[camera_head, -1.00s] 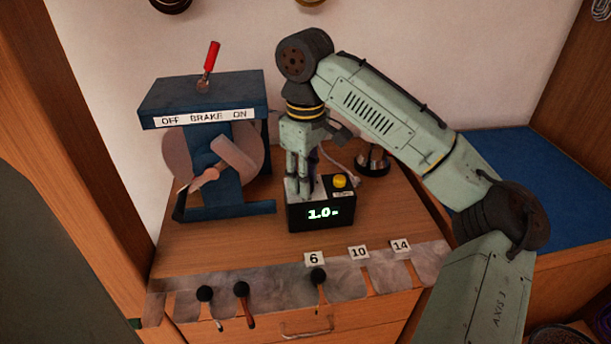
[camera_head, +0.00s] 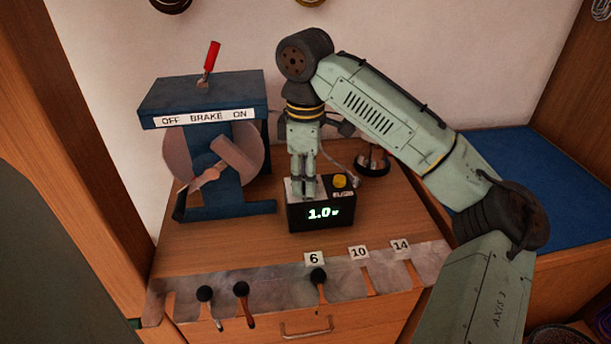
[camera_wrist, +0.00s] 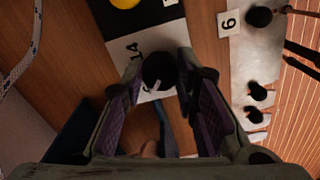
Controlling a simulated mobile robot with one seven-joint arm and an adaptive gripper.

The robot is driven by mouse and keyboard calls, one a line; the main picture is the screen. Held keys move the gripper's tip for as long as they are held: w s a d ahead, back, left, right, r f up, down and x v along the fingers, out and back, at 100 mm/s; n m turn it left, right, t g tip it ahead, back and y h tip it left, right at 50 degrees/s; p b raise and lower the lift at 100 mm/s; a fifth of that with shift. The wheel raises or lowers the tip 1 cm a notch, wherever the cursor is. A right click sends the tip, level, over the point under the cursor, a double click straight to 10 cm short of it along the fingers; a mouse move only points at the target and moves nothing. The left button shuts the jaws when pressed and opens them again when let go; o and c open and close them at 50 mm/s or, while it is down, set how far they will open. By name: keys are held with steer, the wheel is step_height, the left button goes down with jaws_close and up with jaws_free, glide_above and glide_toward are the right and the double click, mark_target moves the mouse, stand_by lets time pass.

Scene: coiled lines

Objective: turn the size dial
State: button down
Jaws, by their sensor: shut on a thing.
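The size dial (camera_wrist: 158,72) is a black round knob with a light pointer mark on a white plate, and "14" is readable beside it. In the head view the plate lies on top of a black box (camera_head: 322,217) whose green display reads 1.0. My gripper (camera_wrist: 160,66) points down over the dial, with one finger on each side of it, and is shut on it. In the head view my gripper (camera_head: 304,192) hides the dial. A yellow button (camera_head: 339,181) is on the same box, to the right of the fingers.
A blue brake machine (camera_head: 200,95) with a red lever (camera_head: 211,56) and a crank stands just left. A metal rail (camera_head: 270,288) with slots, black-knobbed pegs and labels 6, 10 and 14 runs along the front.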

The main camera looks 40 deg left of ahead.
steer(key=c, duration=1.2)
jaws_free()
steer(key=shift+c, duration=0.2)
step_height(320, 180, up, 12)
steer(key=shift+s+f, duration=0.1)
